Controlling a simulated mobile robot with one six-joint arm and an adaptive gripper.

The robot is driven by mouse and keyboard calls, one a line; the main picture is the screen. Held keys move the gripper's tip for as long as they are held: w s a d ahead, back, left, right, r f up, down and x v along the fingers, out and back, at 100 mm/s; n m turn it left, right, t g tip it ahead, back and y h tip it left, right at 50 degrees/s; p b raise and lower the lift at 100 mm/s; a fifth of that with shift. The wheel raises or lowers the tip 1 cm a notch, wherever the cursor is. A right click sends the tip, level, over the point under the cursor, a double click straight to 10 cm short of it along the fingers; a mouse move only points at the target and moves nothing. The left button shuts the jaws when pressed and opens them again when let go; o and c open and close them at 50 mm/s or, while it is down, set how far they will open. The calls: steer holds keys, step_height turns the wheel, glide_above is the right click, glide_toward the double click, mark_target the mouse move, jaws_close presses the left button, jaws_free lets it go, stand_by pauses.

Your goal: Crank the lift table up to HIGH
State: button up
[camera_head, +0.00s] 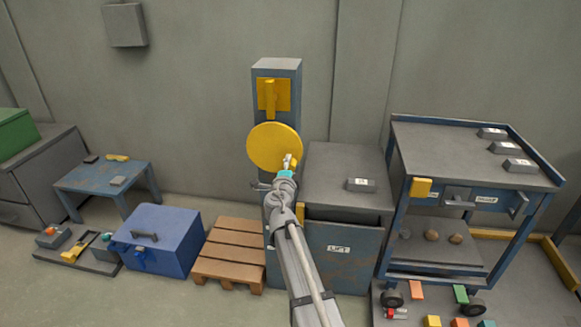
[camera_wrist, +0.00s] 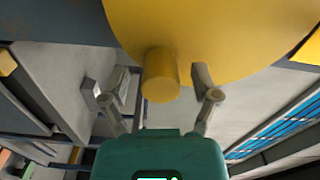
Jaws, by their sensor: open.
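The crank is a round yellow disc (camera_head: 270,146) on the front of a blue-grey column (camera_head: 277,108). In the wrist view the disc (camera_wrist: 225,30) fills the top, and a stubby yellow crank handle (camera_wrist: 160,75) sticks out of it. My gripper (camera_head: 288,160) is at the disc's lower right edge. In the wrist view my open gripper (camera_wrist: 163,82) has one finger on each side of the handle, with gaps showing. The lift table (camera_head: 338,248), labelled LIFT, stands right of the column with a grey top. No HIGH mark is readable.
A small grey block (camera_head: 360,185) lies on the lift table's top. A blue cart (camera_head: 470,155) with several grey blocks stands to the right. A wooden pallet (camera_head: 231,252) and a blue box (camera_head: 157,240) stand to the left. Grey wall lies behind.

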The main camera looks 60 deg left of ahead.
steer(key=v, duration=1.1)
stand_by(0.3)
steer(key=n, duration=0.6)
steer(key=s+d+n, duration=0.1)
steer(key=n, duration=0.5)
steer(key=d+n, duration=0.1)
steer(key=n, duration=0.5)
steer(key=shift+s+d, duration=0.15)
steer(key=shift+s, duration=0.05)
steer(key=shift+w, duration=0.1)
steer(key=x, duration=1.3)
steer(key=shift+w+a, duration=0.15)
steer(key=shift+a, duration=0.25)
jaws_close()
